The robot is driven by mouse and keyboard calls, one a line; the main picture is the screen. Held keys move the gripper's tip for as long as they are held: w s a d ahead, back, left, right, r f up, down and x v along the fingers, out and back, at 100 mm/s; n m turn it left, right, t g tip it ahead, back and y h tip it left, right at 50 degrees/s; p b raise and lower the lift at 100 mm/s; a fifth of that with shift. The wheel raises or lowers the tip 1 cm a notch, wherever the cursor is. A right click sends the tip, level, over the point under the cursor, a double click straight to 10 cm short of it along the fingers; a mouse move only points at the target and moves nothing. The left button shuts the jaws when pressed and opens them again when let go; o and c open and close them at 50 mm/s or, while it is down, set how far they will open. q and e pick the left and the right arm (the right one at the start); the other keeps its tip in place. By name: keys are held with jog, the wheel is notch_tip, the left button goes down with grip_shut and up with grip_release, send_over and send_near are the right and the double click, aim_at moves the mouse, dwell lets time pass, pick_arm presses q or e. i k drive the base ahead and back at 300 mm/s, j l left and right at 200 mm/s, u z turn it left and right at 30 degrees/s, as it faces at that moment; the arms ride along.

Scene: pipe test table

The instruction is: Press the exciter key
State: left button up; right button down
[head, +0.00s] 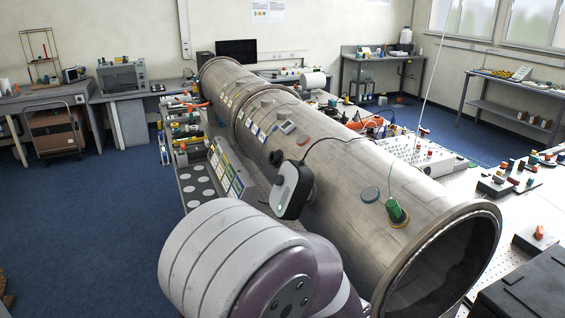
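A large grey metal pipe (340,165) runs from the back left to the open end at the front right. A white and black rounded device (290,190) with a small green mark and a black cable sits at its near left side. A green capped sensor (396,212) with a thin cable stands on top near the open end. I cannot tell which part is the exciter key. A grey panel (420,152) with several knobs and buttons lies behind the pipe. My white and purple arm fills the lower middle; neither gripper shows.
A tray with round white discs (198,182) and label cards lies left of the pipe. Red-capped control boxes (510,178) and a black case (525,285) stand on the perforated table at right. A cart (55,130) and side benches line the room.

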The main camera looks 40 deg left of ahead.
aim_at(279, 179)
jog(key=j, duration=0.5)
jog(key=k+j, duration=0.15)
jog(key=j, duration=0.3)
jog(key=j+z, duration=0.1)
jog(key=j, duration=0.4)
jog(key=k+j, duration=0.1)
jog(key=j, duration=0.4)
jog(key=k+j, duration=0.1)
jog(key=j, duration=0.35)
jog(key=z, duration=0.05)
